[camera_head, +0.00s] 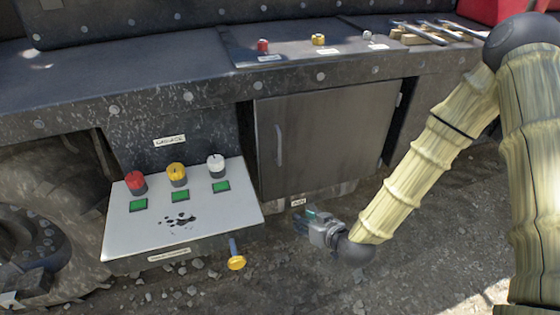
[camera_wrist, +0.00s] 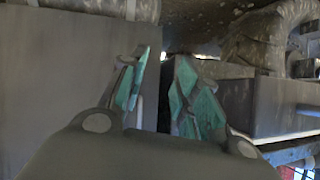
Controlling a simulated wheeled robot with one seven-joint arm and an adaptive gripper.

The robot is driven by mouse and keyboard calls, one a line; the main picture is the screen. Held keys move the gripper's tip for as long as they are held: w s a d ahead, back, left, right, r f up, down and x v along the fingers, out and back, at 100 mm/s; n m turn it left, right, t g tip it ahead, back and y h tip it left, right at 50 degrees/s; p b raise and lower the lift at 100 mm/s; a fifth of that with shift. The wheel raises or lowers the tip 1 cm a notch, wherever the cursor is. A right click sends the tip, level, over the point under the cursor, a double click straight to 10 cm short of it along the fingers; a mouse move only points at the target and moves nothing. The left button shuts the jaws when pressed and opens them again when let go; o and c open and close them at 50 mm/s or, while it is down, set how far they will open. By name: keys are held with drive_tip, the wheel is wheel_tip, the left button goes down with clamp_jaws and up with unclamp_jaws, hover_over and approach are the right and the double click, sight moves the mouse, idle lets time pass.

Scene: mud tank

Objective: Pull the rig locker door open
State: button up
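The rig locker door (camera_head: 335,140) is a flat dark grey panel under the bench and looks shut. Its slim upright handle (camera_head: 278,145) is near the door's left edge. My gripper (camera_head: 304,220) is below the door and the handle, low over the gravel, apart from both. In the wrist view its teal-padded fingers (camera_wrist: 158,88) are spread with nothing held. A grey flat surface (camera_wrist: 65,85), seemingly the door, fills the left of that view. A pale thin bar shows between the fingers; I cannot tell whether it is the handle.
A tilted white panel (camera_head: 150,228) with red, yellow and white knobs juts out left of the door. A yellow-ended lever (camera_head: 236,262) hangs below it. A wheel (camera_head: 45,220) is at far left. Tools (camera_head: 435,30) lie on the bench. Gravel ground lies in front.

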drive_tip(key=w+a+r+n+t+y+b, duration=0.1)
drive_tip(key=w+a+r+t+b, duration=0.1)
drive_tip(key=w+r+t+b, duration=0.3)
wheel_tip(320, 180, up, 8)
drive_tip(key=n+t+y+b, duration=0.1)
drive_tip(key=y+b, duration=0.1)
hover_over(280, 163)
drive_tip(key=shift+w+f, duration=0.2)
drive_tip(key=shift+w, duration=0.15)
clamp_jaws()
